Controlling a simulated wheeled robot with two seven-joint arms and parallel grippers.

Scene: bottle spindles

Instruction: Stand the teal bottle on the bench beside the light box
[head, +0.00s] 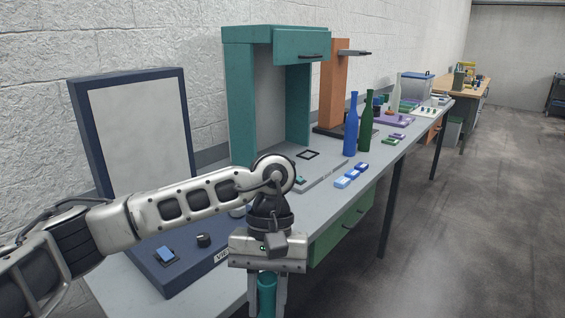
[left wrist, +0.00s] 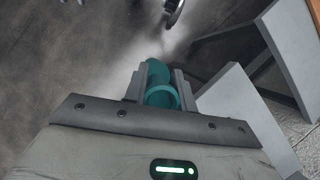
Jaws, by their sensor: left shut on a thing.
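The teal bottle (head: 266,292) is between the fingers of my left gripper (head: 267,297), which is shut on it. The bottle's lower part is cut off by the head view's bottom edge. In the left wrist view the bottle (left wrist: 158,84) sits between both fingers (left wrist: 160,88), with dark floor behind it. The light box (head: 140,135), a white panel in a dark blue frame with a blue base, stands at the near left end of the grey bench (head: 328,190). My gripper is right of its base, by the bench's front edge. My right gripper is not in view.
A teal frame (head: 240,110) with a drawer-like top stands behind my wrist. A blue bottle (head: 351,130) and a green bottle (head: 365,128) stand farther along the bench. Small blue blocks (head: 347,178) lie near its front edge. Open floor (head: 460,240) lies to the right.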

